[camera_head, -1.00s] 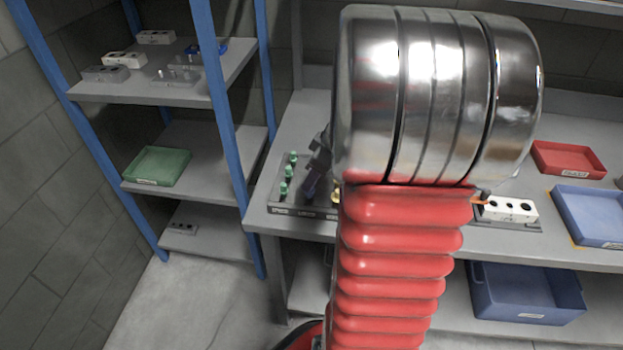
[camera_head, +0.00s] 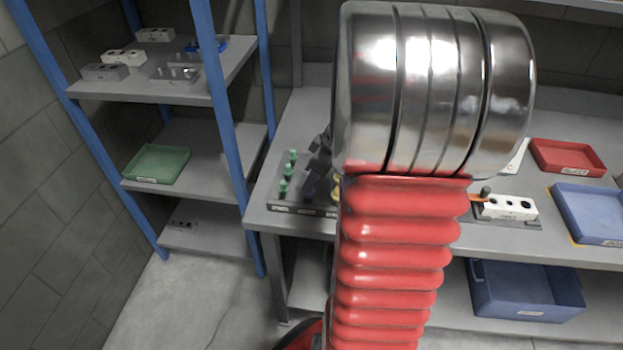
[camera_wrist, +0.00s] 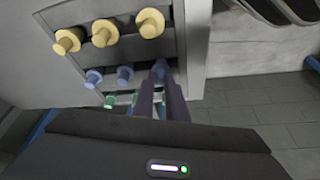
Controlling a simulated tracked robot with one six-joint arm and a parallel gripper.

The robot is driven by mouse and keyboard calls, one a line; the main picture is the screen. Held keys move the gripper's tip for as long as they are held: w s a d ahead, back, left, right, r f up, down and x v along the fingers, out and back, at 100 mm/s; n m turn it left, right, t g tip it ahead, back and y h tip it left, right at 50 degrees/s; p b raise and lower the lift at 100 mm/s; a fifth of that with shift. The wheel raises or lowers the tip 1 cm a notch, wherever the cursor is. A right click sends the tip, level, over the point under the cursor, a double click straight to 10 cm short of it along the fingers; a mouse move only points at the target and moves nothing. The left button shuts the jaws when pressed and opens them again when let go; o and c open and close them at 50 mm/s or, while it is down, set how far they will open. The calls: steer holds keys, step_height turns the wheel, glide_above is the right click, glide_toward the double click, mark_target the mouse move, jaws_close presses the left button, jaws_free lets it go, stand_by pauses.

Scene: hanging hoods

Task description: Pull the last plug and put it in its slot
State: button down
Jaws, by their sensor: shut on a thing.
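In the wrist view, a blue plug (camera_wrist: 160,67) is between the fingers of my gripper (camera_wrist: 161,88), which is shut on it. The plug is at the end of the blue row in a grey rack (camera_wrist: 185,42); whether it is clear of its hole cannot be told. Two other blue plugs (camera_wrist: 109,75) stand in that row, with yellow plugs (camera_wrist: 109,32) beside it and green plugs (camera_wrist: 111,100) partly hidden by my gripper. In the head view, green plugs (camera_head: 287,173) stand on the rack, and my gripper (camera_head: 312,182) is mostly behind my arm.
A white block with dark holes (camera_head: 512,207) sits on the bench right of my arm. Red (camera_head: 567,157) and blue (camera_head: 590,214) trays lie farther right. Shelves with blue posts (camera_head: 229,137) stand at the left. A blue bin (camera_head: 525,300) is below the bench.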

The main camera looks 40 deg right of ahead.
steer(key=shift+f, duration=0.3)
stand_by(0.5)
steer(key=c, duration=1.7)
jaws_free()
steer(key=shift+r, duration=0.1)
steer(key=v, duration=1.3)
steer(key=shift+s+d+r, duration=0.15)
steer(key=shift+s+r, duration=0.05)
steer(key=shift+r, duration=0.05)
